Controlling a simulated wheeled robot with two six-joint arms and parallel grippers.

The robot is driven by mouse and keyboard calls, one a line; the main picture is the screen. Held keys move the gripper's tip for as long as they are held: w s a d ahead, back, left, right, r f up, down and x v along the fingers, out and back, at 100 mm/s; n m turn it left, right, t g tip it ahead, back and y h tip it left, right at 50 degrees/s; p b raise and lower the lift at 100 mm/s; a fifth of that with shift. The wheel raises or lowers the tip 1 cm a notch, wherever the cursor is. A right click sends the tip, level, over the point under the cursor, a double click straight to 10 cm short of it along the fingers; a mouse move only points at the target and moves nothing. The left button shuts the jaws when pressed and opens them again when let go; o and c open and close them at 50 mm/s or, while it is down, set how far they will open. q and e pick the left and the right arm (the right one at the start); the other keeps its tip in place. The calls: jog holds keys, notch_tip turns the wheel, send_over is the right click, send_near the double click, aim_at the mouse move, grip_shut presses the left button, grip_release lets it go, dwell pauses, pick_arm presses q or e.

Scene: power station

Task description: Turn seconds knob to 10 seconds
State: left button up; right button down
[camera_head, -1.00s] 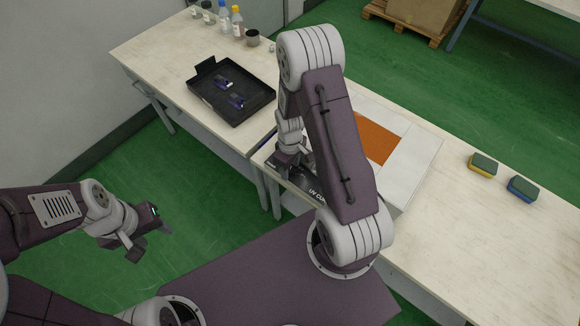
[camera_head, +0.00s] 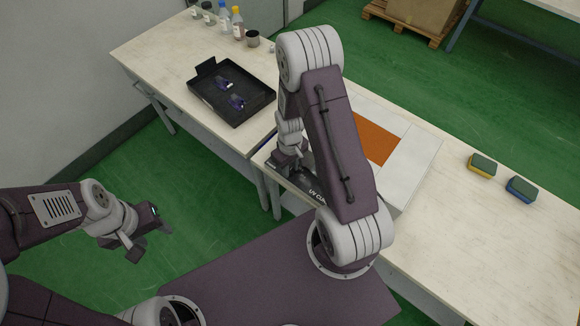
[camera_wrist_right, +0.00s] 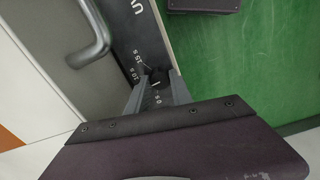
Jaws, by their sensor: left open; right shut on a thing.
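The UV curing box has a pale lid (camera_head: 412,163) with an orange window (camera_head: 376,142) and a dark front panel (camera_head: 312,188) lettered "UV CU…". In the right wrist view the panel carries printed time marks, with "15 s" and "10 s" readable. The small dark seconds knob (camera_wrist_right: 157,75) shows only in part between my right fingers; its pointer direction cannot be told. My right gripper (camera_wrist_right: 158,90) is shut on the knob. It also shows in the head view (camera_head: 284,163) at the panel's left end. My left gripper (camera_head: 150,238) is open and empty over the floor.
A grey handle (camera_wrist_right: 92,40) stands out beside the panel. A black tray (camera_head: 232,108) with blue goggles lies on the left bench, with bottles (camera_head: 224,20) and a cup (camera_head: 253,38) behind. Two sponges (camera_head: 482,165) (camera_head: 521,189) lie on the clear right bench.

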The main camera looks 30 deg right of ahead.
jog(key=m, duration=0.4)
jog(key=shift+m+p, duration=0.3)
jog(key=shift+m, duration=0.4)
jog(key=c, duration=1.1)
grip_release()
jog(key=shift+c, duration=0.2)
notch_tip(320, 180, up, 9)
jog(key=shift+r, duration=0.1)
